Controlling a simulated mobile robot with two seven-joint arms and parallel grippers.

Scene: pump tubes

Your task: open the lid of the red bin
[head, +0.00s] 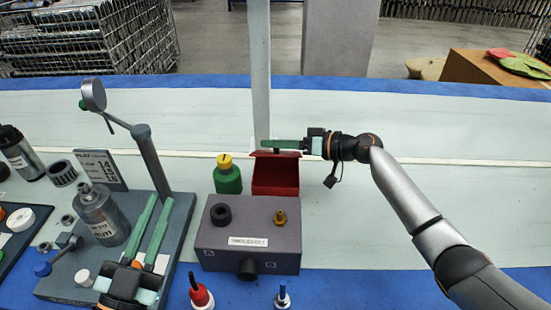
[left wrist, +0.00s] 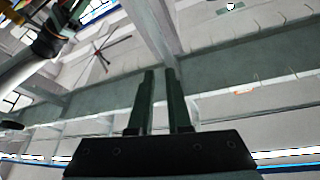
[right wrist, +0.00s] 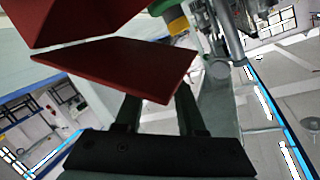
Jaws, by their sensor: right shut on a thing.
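The red bin (head: 275,186) stands at the middle of the bench, behind the grey box, with its red inside showing. Its red lid (head: 262,154) is raised at the bin's back edge. In the right wrist view the lid (right wrist: 120,68) stands at an angle to the bin (right wrist: 75,18). My right gripper (head: 284,145) reaches in from the right and is shut on the lid; its fingers partly hide the lid's edge. My left gripper (head: 152,230) is at the lower left, fingers up and apart. It is empty in the left wrist view (left wrist: 160,100).
A green bottle with a yellow cap (head: 228,178) stands just left of the bin. The grey box (head: 248,242) stands in front. A stand with a round head (head: 145,155) and a metal flask (head: 100,215) are at left. The bench right of the bin is clear.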

